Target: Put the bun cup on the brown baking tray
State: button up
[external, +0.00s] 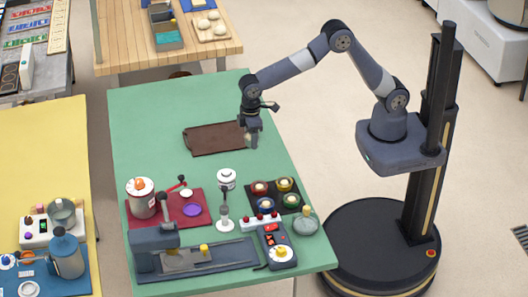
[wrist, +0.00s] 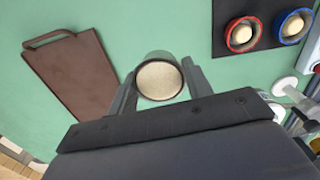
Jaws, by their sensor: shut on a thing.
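My gripper (wrist: 162,92) is shut on the bun cup (wrist: 160,80), a dark grey-green cup with a pale, speckled round top, one finger on either side. In the external view my gripper (external: 252,138) points down by the right end of the brown baking tray (external: 212,138). The cup is small there and partly hidden by the fingers. In the wrist view the brown tray (wrist: 78,75), flat with a loop handle, lies left of the cup and apart from it in the picture. Green table shows around the cup. Its exact height above the table is hard to tell.
A dark mat (external: 272,210) holds several coloured cups with pale buns, nearer the front edge. The green table behind the tray is clear.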

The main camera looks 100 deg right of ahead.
jog(key=s+d+n+b, duration=0.1)
jog(key=d+n, duration=0.1)
jog(key=d, duration=1.7)
send_over(243, 133)
notch_tip(243, 133, down, 5)
jog(key=shift+a+p, duration=0.15)
jog(key=shift+p, duration=0.25)
jog(key=shift+f, duration=2.15)
jog(key=shift+f, duration=0.25)
jog(key=o, duration=1)
jog(key=shift+r, duration=0.1)
jog(key=shift+c, duration=0.2)
notch_tip(243, 133, up, 12)
jog(key=b, duration=0.1)
jog(key=shift+r, duration=0.15)
